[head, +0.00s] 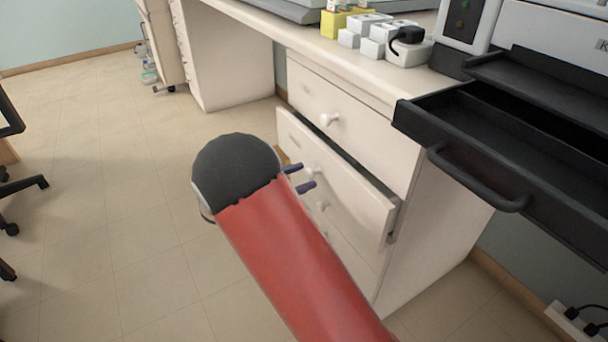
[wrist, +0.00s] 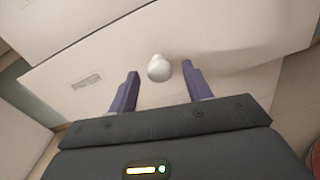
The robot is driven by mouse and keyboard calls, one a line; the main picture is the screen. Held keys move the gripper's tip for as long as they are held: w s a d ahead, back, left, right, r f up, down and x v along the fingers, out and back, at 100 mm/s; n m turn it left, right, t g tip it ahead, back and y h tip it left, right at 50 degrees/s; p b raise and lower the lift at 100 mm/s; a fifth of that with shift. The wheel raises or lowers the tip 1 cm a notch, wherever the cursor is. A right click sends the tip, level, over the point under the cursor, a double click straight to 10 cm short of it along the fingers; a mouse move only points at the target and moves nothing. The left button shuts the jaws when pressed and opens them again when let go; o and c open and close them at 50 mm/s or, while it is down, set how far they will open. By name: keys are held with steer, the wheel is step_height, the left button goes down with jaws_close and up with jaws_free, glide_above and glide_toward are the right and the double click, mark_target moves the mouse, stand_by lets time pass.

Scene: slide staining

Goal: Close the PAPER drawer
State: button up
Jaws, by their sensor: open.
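One white desk drawer (head: 352,190), second from the top, stands partly open in the head view. Its front also fills much of the wrist view (wrist: 220,88), with a round white knob (wrist: 159,68) and a small label (wrist: 86,81) too blurred to read, so I cannot confirm it says PAPER. My gripper (head: 304,178) is open in front of this drawer, its purple fingers pointing at the front. In the wrist view my gripper (wrist: 160,84) has its fingers on either side of the knob, with a gap to each. Nothing is held.
The closed top drawer (head: 340,122) is above, with lower drawers below. A black tray with a bar handle (head: 480,185) juts out at the right, above and beside the open drawer. Small white boxes (head: 372,32) stand on the desk.

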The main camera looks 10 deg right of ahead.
mark_target(313, 172)
steer(key=shift+w+d, duration=0.15)
steer(key=shift+d, duration=0.55)
jaws_close()
steer(key=shift+x, duration=2.2)
jaws_free()
steer(key=shift+w, duration=0.15)
steer(key=v, duration=0.7)
steer(key=shift+a, duration=0.35)
